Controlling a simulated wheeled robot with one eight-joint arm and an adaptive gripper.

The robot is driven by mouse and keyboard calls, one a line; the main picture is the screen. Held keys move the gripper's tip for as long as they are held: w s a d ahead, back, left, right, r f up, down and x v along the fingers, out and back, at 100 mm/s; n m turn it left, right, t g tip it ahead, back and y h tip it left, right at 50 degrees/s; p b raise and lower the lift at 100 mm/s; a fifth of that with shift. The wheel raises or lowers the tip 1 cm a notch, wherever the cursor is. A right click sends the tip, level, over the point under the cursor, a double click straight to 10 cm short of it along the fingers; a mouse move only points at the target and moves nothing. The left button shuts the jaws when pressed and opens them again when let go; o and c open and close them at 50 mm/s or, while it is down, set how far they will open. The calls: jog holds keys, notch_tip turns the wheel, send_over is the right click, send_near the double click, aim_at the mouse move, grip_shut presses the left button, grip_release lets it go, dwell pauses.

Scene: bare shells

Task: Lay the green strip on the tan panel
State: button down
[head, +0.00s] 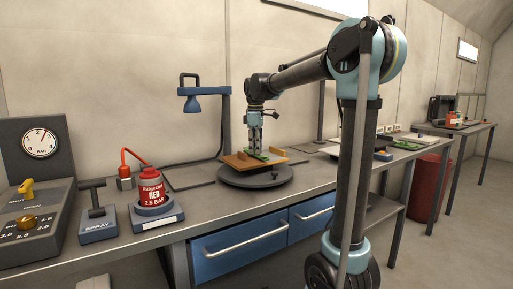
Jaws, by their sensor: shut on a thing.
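The tan panel (236,161) lies on a round dark turntable (262,181) on the workbench. My gripper (254,150) points straight down over the panel. It is shut on the green strip (264,157), which is low at the panel's surface. I cannot tell whether the strip touches the panel or hangs just above it. The fingertips are small here and partly merge with the strip.
A blue lamp-like head on a stand (201,100) rises behind the panel. A red canister (151,187), a spray lever (97,213) and a gauge box (42,142) stand at left. More items, including a green one (407,146), lie at right. The bench front is clear.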

jog(key=c, duration=1.5)
grip_release()
jog(key=shift+c, duration=0.2)
notch_tip(320, 180, up, 12)
jog(key=s+d+f+m+t, duration=0.1)
jog(key=s+d+f+m, duration=0.7)
jog(key=s+d+f, duration=0.7)
jog(key=s+d+f+m, duration=0.3)
jog(key=s+f, duration=0.5)
jog(key=f, duration=0.2)
jog(key=s+d+f+m+t, duration=0.1)
jog(key=s+d+f+m, duration=0.3)
jog(key=s+f, duration=0.4)
notch_tip(320, 180, down, 4)
jog(key=shift+s+r+m, duration=0.25)
jog(key=shift+s+m, duration=0.05)
jog(key=shift+s, duration=0.1)
